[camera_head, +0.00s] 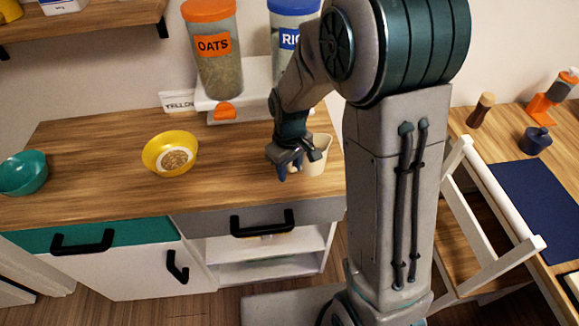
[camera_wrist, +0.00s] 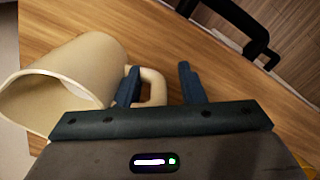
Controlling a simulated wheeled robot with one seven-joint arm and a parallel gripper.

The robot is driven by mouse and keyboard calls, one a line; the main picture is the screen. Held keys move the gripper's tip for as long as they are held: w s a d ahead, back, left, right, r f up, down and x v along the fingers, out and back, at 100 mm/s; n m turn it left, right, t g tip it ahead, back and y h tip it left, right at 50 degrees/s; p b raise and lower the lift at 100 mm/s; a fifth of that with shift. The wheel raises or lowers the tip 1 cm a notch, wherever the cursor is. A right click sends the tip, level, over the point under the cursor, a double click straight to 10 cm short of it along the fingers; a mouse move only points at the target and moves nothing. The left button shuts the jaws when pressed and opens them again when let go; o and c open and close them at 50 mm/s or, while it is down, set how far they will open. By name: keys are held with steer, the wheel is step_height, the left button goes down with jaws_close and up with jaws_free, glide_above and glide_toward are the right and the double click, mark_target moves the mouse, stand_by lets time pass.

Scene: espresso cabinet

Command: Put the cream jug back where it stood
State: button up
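The cream jug (camera_head: 318,158) is near the right end of the wooden counter, beside my gripper (camera_head: 285,168). In the wrist view the cream jug (camera_wrist: 75,80) is on the left, with its open mouth towards the lower left and its handle towards my gripper (camera_wrist: 160,88). The fingers are apart. The handle's outer bar shows in the gap between them, closer to the left finger, with a clear gap to the right finger. The left finger overlaps the handle's opening. I cannot tell whether either finger touches it. My gripper hides part of the jug in the head view.
A yellow bowl (camera_head: 171,153) and a teal bowl (camera_head: 23,174) stand left on the counter (camera_head: 100,190). Behind are an oats jar (camera_head: 213,50) and a second jar (camera_head: 290,15) on a white stand (camera_head: 258,75). A black drawer handle (camera_head: 262,223) juts out in front.

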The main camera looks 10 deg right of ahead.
steer(key=shift+r, duration=0.1)
step_height(320, 180, up, 11)
steer(key=shift+r, duration=0.1)
steer(key=shift+s+d+r, duration=0.15)
steer(key=shift+s+r, duration=0.05)
steer(key=shift+r, duration=0.35)
steer(key=s+d+r+m+t, duration=0.1)
steer(key=s+d+m, duration=0.2)
steer(key=s, duration=0.4)
steer(key=s+d+r+m+t, duration=0.1)
steer(key=s+d+m+t, duration=0.1)
steer(key=s, duration=0.6)
steer(key=shift+s+d+r+m, duration=0.15)
steer(key=shift+d+r+m, duration=0.1)
steer(key=shift+d+m, duration=0.8)
steer(key=shift+d, duration=0.1)
